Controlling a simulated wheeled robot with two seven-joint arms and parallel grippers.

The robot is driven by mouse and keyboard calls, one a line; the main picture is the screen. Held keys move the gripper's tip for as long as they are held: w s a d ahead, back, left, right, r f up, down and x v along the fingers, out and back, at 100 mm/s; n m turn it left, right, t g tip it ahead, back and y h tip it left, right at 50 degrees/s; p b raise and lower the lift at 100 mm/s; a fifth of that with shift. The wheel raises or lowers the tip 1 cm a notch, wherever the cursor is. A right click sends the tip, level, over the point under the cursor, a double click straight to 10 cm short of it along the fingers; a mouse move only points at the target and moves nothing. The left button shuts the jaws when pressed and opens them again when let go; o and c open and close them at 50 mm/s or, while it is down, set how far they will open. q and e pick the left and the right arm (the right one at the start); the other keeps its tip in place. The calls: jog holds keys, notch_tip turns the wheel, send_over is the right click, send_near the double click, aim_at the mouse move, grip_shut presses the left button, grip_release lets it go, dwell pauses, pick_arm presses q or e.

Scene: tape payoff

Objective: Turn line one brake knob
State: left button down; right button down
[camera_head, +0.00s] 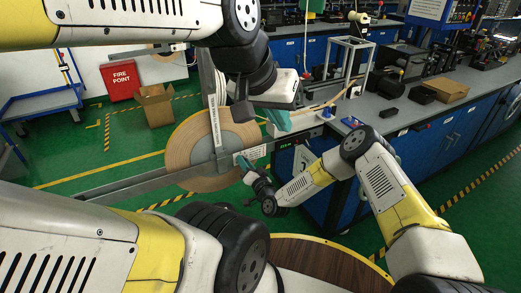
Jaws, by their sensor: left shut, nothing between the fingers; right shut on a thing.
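A large tan tape reel (185,153) stands upright on a grey metal stand (135,184), with a labelled upright post in front of it. My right gripper (243,162), with teal fingertips, reaches in from the right to the rail beside the reel's hub. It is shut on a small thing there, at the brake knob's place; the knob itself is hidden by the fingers. My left gripper (279,120) hangs above and to the right of it, by the reel's right edge. It is shut and empty.
A tan strip (325,103) runs from the reel's side toward the grey bench (400,112) with blue cabinets. A round wooden table (320,262) is at the front. A cardboard box (155,107), red fire-point box (120,80) and blue trolley (40,105) stand behind. Green floor is clear between.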

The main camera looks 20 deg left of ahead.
jog(key=shift+f+m, duration=0.1)
jog(key=shift+m, duration=0.2)
jog(key=c, duration=1.2)
grip_release()
jog(key=shift+o, duration=0.2)
jog(key=v, duration=0.7)
jog(key=shift+s+d, duration=0.25)
jog(key=shift+d, duration=0.05)
